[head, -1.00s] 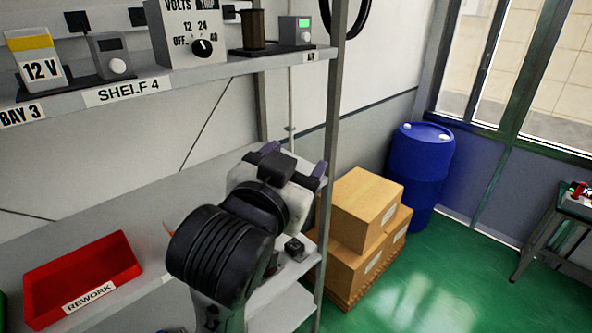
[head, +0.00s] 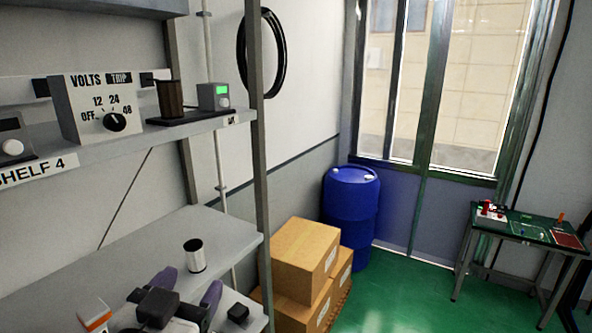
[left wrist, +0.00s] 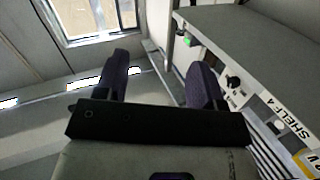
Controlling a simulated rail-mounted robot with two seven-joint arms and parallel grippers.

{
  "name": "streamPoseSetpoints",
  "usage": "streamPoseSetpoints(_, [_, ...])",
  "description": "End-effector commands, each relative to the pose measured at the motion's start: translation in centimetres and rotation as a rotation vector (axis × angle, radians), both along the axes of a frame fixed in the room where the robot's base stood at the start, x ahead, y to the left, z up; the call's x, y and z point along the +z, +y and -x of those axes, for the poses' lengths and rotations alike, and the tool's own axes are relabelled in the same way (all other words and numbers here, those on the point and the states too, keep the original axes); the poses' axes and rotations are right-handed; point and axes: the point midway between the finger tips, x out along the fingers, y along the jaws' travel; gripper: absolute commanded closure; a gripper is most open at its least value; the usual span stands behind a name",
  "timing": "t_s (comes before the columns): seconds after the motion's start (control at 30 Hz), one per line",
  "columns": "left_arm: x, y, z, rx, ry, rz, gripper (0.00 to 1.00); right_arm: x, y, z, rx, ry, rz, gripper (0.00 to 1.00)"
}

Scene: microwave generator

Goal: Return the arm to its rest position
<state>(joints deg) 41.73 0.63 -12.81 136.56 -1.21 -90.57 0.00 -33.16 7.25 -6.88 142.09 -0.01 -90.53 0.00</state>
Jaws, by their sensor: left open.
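My left gripper (head: 188,285) shows at the bottom left of the head view, in front of the lower shelf. Its two purple fingers stand apart with nothing between them. In the left wrist view the same gripper (left wrist: 160,74) has its fingers spread and empty, with the wall and a window beyond. Most of my left arm is below the head picture's edge. My right gripper is in neither view.
The shelf rack has an upright post (head: 256,150) and a voltage dial box (head: 93,106) on Shelf 4. A metal cylinder (head: 195,255) stands on the lower shelf near my gripper. Cardboard boxes (head: 303,255), a blue barrel (head: 350,208) and a small table (head: 515,228) stand beyond; green floor lies between.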

Motion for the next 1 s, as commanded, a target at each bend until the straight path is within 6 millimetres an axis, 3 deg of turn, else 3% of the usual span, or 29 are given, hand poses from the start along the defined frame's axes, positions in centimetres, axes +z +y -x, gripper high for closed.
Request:
streamPoseSetpoints(0.17, [-8.9,1.9,0.9,0.025,0.194,0.005,0.37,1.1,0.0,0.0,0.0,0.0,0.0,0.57])
streamPoseSetpoints(0.27, [-14.4,2.9,2.5,0.04,0.32,0.003,0.37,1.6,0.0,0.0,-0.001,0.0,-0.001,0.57])
streamPoseSetpoints(0.47, [-24.9,4.6,7.7,0.073,0.584,-0.014,0.37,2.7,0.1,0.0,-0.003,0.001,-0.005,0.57])
streamPoseSetpoints(0.6, [-31.3,5.6,12.9,0.09,0.775,-0.034,0.37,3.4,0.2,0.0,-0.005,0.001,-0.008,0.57])
streamPoseSetpoints(0.8, [-37.7,6.3,20.7,0.097,1.011,-0.061,0.37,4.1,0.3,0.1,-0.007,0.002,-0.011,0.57])
streamPoseSetpoints(1.0, [-40.7,6.4,26.2,0.093,1.154,-0.075,0.37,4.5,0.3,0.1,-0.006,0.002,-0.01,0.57])
